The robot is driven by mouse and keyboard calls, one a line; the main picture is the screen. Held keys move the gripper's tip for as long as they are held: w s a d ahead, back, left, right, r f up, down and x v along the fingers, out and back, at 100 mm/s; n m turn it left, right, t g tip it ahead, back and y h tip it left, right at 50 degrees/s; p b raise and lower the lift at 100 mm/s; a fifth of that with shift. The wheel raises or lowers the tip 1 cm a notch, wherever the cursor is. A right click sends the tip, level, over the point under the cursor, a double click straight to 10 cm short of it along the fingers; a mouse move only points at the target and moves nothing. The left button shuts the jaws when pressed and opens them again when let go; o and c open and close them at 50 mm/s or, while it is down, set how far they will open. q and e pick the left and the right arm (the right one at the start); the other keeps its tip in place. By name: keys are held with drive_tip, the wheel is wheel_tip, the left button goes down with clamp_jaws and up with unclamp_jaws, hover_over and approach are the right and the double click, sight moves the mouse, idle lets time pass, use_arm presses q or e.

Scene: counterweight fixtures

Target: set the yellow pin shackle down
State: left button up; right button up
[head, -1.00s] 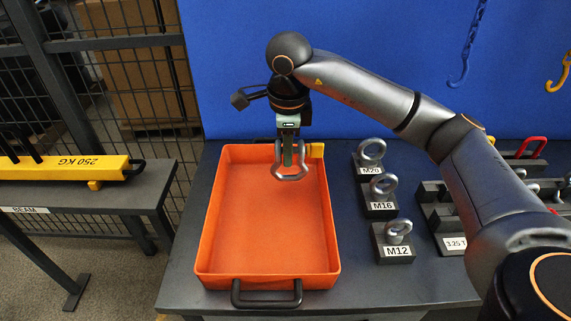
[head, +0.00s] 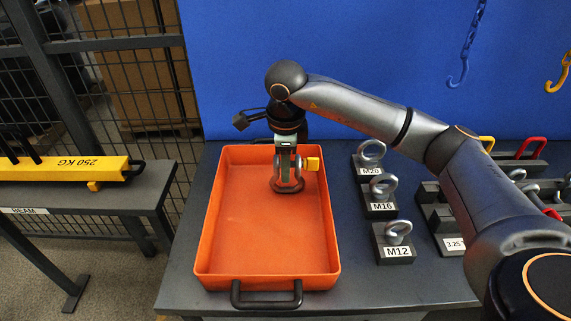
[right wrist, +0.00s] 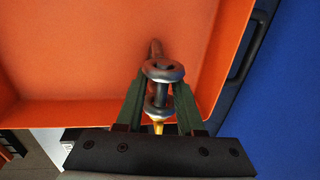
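The yellow pin shackle has a grey metal bow (head: 288,187) and a yellow pin end (head: 313,163). My right gripper (head: 287,175) points down inside the far part of the orange tray (head: 325,235) and is shut on the shackle. The right wrist view shows the shackle (right wrist: 163,72) between the two green-padded fingers (right wrist: 160,100), with the orange tray surface (right wrist: 70,60) behind it. The bow hangs lowest, near the tray floor; I cannot tell whether it touches. My left gripper is not in view.
Eye bolts on blocks labelled M20 (head: 369,171), M16 (head: 380,208) and M12 (head: 396,250) stand right of the tray. A rack (head: 440,225) with other shackles lies farther right. The rest of the tray is empty. A blue panel (head: 350,60) rises behind.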

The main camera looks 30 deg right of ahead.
drive_tip(key=shift+o, duration=0.7)
wheel_tip(320, 180, up, 12)
drive_tip(key=s+a+p, duration=0.1)
drive_tip(key=shift+s, duration=0.3)
